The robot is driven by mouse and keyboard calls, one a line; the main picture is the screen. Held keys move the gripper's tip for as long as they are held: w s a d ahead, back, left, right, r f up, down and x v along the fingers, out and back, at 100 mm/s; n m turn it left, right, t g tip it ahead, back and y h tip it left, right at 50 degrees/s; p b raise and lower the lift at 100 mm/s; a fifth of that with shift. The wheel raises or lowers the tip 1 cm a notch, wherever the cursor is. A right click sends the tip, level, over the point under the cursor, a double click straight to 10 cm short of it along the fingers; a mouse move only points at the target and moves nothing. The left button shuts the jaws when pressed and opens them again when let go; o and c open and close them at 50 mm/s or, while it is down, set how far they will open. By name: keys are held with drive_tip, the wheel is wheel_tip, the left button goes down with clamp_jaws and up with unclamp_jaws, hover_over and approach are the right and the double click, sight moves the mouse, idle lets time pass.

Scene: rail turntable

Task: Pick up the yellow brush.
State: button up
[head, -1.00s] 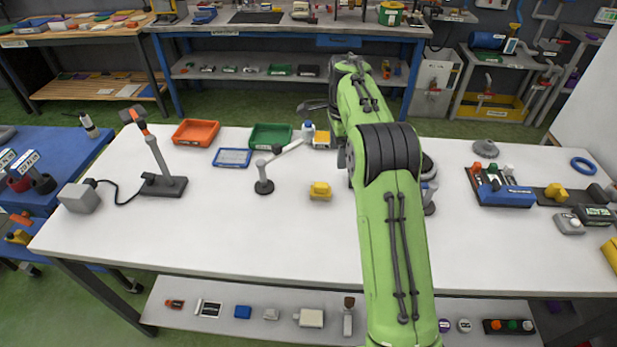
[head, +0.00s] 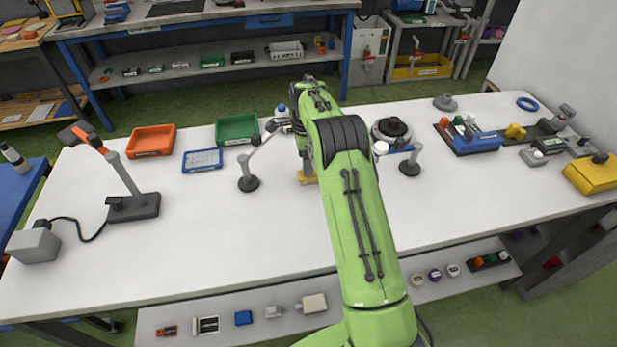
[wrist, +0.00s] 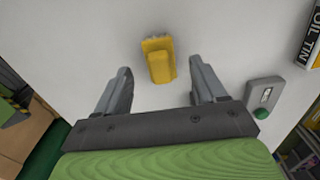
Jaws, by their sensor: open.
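The yellow brush (wrist: 158,62) lies on the white table, ahead of and centred between my fingertips in the wrist view. A row of short bristles or ridges shows at its far end. In the head view the brush (head: 308,180) is partly hidden by my arm. My gripper (wrist: 159,72) is open and empty, with one finger to each side of the brush. I cannot tell how high the fingertips are above the table.
A grey-and-white box with a green button (wrist: 264,95) lies right of my right finger. A dark jointed stand (head: 248,183) is left of the brush and a second post stand (head: 411,167) is right. Orange (head: 152,141) and green (head: 237,130) trays sit behind. The table front is clear.

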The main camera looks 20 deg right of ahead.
drive_tip(key=f, duration=0.5)
drive_tip(key=shift+a+f, duration=0.25)
drive_tip(key=shift+f, duration=0.15)
drive_tip(key=shift+r, duration=0.1)
drive_tip(key=c, duration=1.1)
wheel_tip(320, 180, up, 10)
drive_tip(key=shift+r+p, duration=0.1)
drive_tip(key=shift+p, duration=0.3)
drive_tip(key=o, duration=0.5)
drive_tip(key=shift+c, duration=0.2)
drive_tip(key=c, duration=0.3)
